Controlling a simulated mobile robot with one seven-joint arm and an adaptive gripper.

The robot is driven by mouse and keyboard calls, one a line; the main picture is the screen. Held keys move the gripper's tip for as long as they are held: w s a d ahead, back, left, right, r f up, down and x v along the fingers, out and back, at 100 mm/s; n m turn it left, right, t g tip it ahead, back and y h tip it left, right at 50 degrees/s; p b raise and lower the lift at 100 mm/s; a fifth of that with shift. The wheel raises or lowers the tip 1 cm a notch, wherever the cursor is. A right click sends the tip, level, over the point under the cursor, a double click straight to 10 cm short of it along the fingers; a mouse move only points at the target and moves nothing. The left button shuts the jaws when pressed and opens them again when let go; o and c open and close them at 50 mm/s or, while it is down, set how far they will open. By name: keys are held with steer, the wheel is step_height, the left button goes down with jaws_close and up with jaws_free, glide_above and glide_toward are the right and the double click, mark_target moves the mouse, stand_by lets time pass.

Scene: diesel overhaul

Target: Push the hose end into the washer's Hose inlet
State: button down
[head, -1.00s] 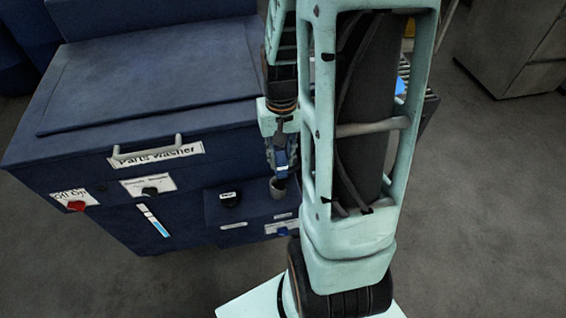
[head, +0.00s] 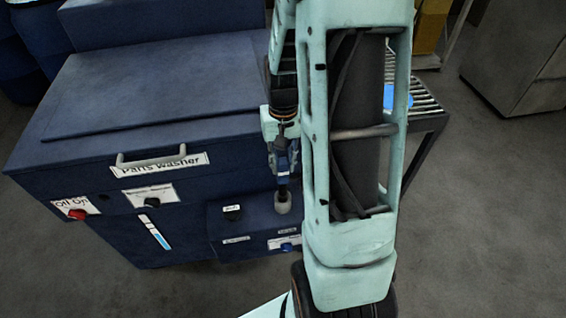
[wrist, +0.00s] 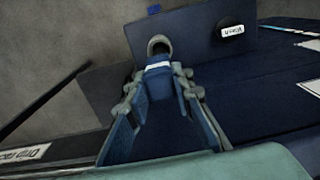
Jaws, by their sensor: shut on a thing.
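The parts washer (head: 100,190) is a dark blue box, left of my arm in the head view. Its hose inlet (head: 282,204) is a pale grey round cup on the low front ledge. In the wrist view the inlet (wrist: 159,45) shows as a grey ring with a dark mouth. My gripper (head: 283,172) is above the inlet, pointing down. It is shut on the hose end (wrist: 160,82), a blue piece with a white band, seen between the fingers in the wrist view. The hose end lines up closely with the mouth. I cannot tell whether its tip is inside.
A black knob (head: 232,213) stands on the ledge left of the inlet. A red switch (head: 77,214) is at the washer's left front. A roller table (head: 425,103) stands behind my arm at right. Open grey floor (head: 480,220) lies to the right.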

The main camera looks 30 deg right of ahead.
mark_target(283, 181)
steer(key=shift+w+f, duration=0.1)
steer(key=shift+f, duration=0.1)
stand_by(0.4)
steer(key=shift+f+b, duration=3)
steer(key=shift+f, duration=0.75)
steer(key=c, duration=1.6)
jaws_free()
